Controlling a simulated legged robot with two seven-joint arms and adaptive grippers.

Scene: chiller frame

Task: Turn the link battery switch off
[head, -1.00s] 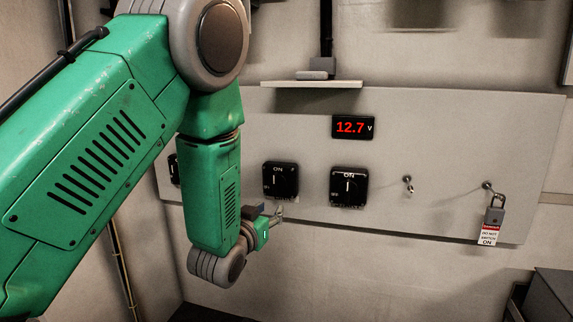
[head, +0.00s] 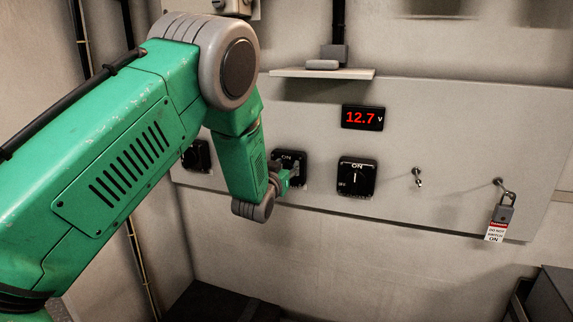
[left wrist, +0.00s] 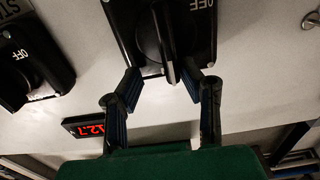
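Black rotary switches sit on a pale panel (head: 450,150). In the head view, my left gripper (head: 291,171) is in front of the middle switch (head: 287,155) and hides most of it. In the left wrist view, the two dark fingers (left wrist: 162,73) are apart, one on each side of that switch's black handle (left wrist: 163,45). Gaps show between handle and fingertips. The right-hand switch (head: 357,178) has its handle upright, towards ON. The leftmost switch (head: 196,156) is partly behind my arm. No readable label shows which is the link battery switch. My right gripper is out of view.
A red display (head: 362,117) reads 12.7 V above the right-hand switch. A small shelf (head: 322,73) juts out over the panel. A key-like fitting (head: 418,178) and a padlock with a tag (head: 503,210) are to the right.

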